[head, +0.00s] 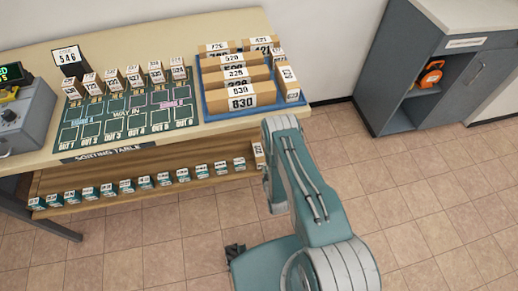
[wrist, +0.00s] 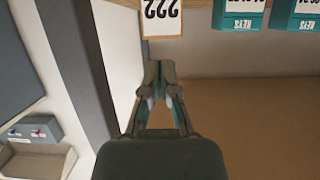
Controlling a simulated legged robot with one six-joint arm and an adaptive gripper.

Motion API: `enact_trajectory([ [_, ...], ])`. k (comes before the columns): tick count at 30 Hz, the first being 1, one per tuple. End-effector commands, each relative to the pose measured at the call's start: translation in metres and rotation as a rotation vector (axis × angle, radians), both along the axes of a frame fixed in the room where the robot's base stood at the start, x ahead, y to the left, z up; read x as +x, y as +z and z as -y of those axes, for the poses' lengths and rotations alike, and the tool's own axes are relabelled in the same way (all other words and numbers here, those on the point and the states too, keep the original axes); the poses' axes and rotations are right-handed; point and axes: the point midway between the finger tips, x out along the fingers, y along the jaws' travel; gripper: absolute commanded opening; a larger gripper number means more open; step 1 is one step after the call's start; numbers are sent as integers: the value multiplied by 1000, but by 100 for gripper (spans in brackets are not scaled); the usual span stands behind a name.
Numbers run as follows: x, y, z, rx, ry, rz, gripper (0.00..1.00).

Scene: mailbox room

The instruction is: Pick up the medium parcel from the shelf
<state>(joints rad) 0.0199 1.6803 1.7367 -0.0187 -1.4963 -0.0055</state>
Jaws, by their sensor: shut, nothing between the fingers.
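The brown parcel (head: 258,153) with a white label stands at the right end of the shelf (head: 150,198) under the sorting table. In the wrist view a parcel labelled 222 (wrist: 162,20), seemingly the same one, shows upside down at the top edge, partly cut off. My gripper (wrist: 162,68) is shut and empty, its fingertips just below that label in the picture. I cannot tell whether they touch it. In the head view the gripper is largely hidden by my arm near the shelf's right end.
Several small teal boxes (head: 127,186) line the shelf; two show beside the parcel in the wrist view (wrist: 240,14). The sorting table (head: 225,22) above holds small parcels and a blue tray (head: 212,116) of large parcels. A grey cabinet (head: 385,70) stands right; tiled floor between is clear.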

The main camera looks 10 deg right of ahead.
Motion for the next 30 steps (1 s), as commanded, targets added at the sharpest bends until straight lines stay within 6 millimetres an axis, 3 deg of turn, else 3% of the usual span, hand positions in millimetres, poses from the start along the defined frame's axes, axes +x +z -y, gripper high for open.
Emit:
enact_trajectory([
  [17, 105, 1, 0, 0, 0, 3, 0],
  [21, 105, -12, 0, 0, 0, -1, 0],
  [30, 104, -18, 0, 0, 0, -6, 0],
])
